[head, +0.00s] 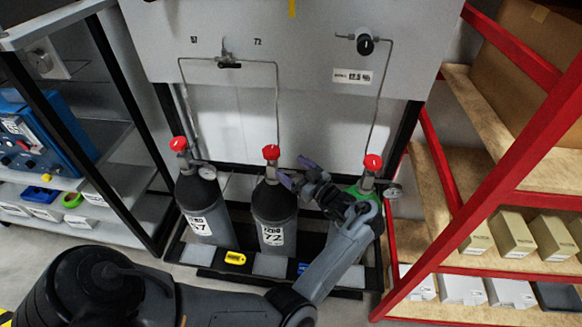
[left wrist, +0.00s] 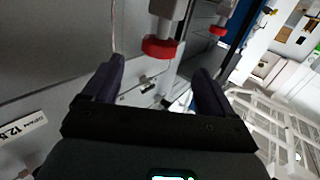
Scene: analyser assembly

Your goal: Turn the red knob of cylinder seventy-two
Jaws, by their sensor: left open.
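Cylinder seventy-two (head: 273,211) is the dark middle cylinder, upright in the rack, with a "72" label on its front. Its red knob (head: 271,152) sits on top of the valve. My left gripper (head: 295,172) is open and empty, just right of that valve and a little lower than the knob in the head view. In the left wrist view, a red knob (left wrist: 160,48), apparently the one of cylinder seventy-two, shows beyond the gap between my open fingers (left wrist: 157,82), apart from both. My right gripper is not in view.
Cylinder fifty-seven (head: 203,207) with its red knob (head: 178,143) stands left. A green-topped cylinder with a red knob (head: 373,162) stands right, partly hidden by my left arm. A grey panel (head: 300,40) with thin pipes is behind. A red-framed shelf (head: 505,170) borders the right.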

